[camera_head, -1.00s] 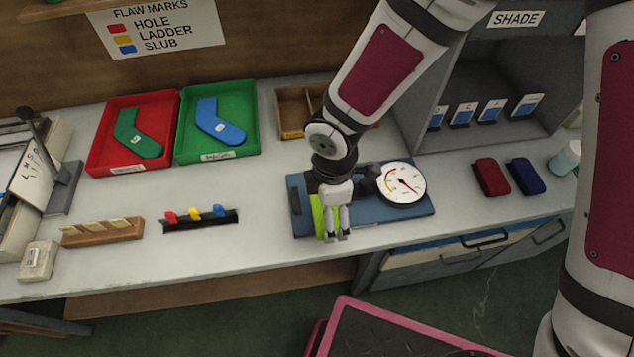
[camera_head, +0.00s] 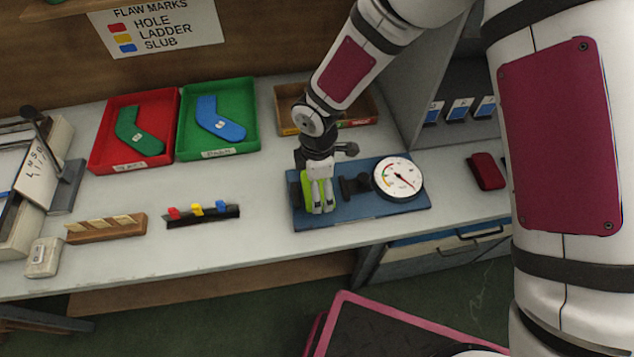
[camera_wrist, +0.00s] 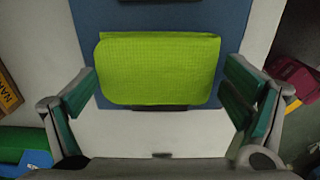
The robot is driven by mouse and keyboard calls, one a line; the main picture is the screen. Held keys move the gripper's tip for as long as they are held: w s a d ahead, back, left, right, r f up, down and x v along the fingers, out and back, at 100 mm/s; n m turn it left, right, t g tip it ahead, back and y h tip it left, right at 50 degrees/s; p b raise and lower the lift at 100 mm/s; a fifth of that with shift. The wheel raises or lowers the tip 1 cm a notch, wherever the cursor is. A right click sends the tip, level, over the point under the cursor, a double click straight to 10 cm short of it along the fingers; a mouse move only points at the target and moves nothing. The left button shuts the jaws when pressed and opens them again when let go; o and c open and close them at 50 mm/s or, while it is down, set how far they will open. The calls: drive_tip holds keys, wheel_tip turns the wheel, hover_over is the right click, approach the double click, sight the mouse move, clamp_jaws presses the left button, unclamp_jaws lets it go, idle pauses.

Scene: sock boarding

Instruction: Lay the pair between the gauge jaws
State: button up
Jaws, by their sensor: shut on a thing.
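The lime-green folded pair (camera_head: 307,188) is held by my gripper (camera_head: 322,209) over the left part of the gauge's blue base (camera_head: 350,213). In the wrist view the pair (camera_wrist: 158,68) lies flat between the two green-padded fingers (camera_wrist: 160,92), which touch or nearly touch its side edges. The gauge's round dial (camera_head: 398,178) is at the right of the base, with a black jaw part (camera_head: 355,186) between dial and gripper. I cannot tell whether the pair rests on the base.
A red tray (camera_head: 100,160) and a green tray (camera_head: 245,148) hold socks behind left. A flaw-mark rack (camera_head: 203,215) and a wooden block (camera_head: 105,228) stand at left. A wooden bin (camera_head: 287,120) is behind the gauge; a dark red bundle (camera_head: 486,170) is at right.

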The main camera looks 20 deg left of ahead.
drive_tip(key=shift+f, duration=0.15)
drive_tip(key=o, duration=0.8)
wheel_tip(320, 180, up, 12)
drive_tip(key=shift+r+b, duration=0.2)
drive_tip(key=shift+b, duration=0.4)
drive_tip(key=shift+d, duration=0.1)
